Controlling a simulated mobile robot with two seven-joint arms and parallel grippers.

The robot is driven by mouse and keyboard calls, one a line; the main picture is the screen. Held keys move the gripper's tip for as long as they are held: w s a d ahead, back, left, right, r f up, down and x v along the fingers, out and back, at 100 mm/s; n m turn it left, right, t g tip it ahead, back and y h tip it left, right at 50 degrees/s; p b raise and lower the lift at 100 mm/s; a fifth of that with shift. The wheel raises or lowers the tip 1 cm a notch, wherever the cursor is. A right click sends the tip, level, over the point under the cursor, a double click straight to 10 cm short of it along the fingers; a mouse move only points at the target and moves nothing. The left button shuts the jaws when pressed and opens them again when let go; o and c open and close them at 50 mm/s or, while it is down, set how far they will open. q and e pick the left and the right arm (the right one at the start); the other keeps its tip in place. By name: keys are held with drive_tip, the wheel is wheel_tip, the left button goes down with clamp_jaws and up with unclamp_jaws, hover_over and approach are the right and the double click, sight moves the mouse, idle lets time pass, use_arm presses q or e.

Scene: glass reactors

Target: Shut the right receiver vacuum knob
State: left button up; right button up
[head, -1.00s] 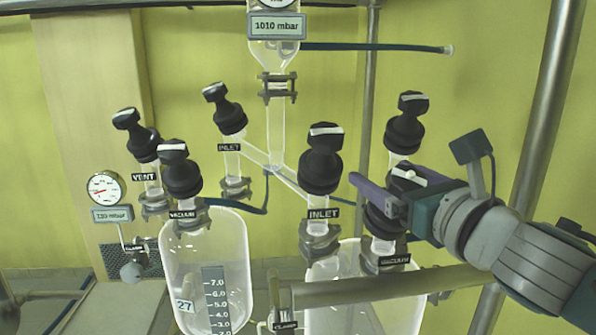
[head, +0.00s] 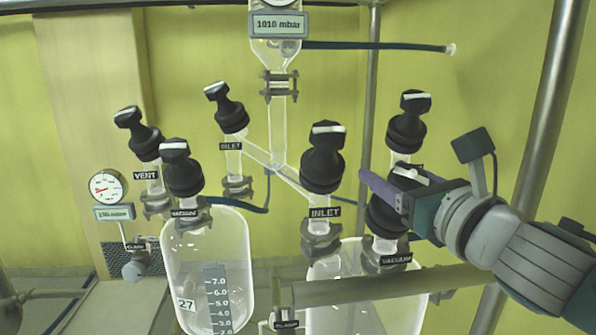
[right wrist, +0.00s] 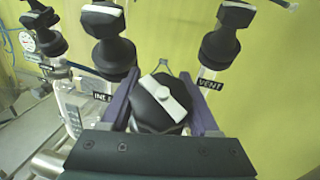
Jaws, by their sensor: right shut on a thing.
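The right receiver vacuum knob (head: 384,216) is black with a white bar on top, above a "VACUUM" label (head: 397,260) on the right glass receiver (head: 411,310). In the right wrist view the knob (right wrist: 158,104) sits between the two purple fingers, and its white bar lies diagonally. My right gripper (right wrist: 161,108) is shut on this knob, one finger on each side. In the head view my right gripper (head: 392,187) comes in from the right and hides part of the knob. My left gripper is not in view.
An "INLET" knob (head: 322,160) stands close left of my right gripper, and another black knob (head: 406,124) stands just behind it. A metal rail (head: 380,286) crosses below, and a steel post (head: 548,110) rises at right. The left receiver (head: 207,255) has more knobs above it.

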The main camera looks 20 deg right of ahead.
sight(416, 183)
drive_tip(key=shift+m, duration=0.3)
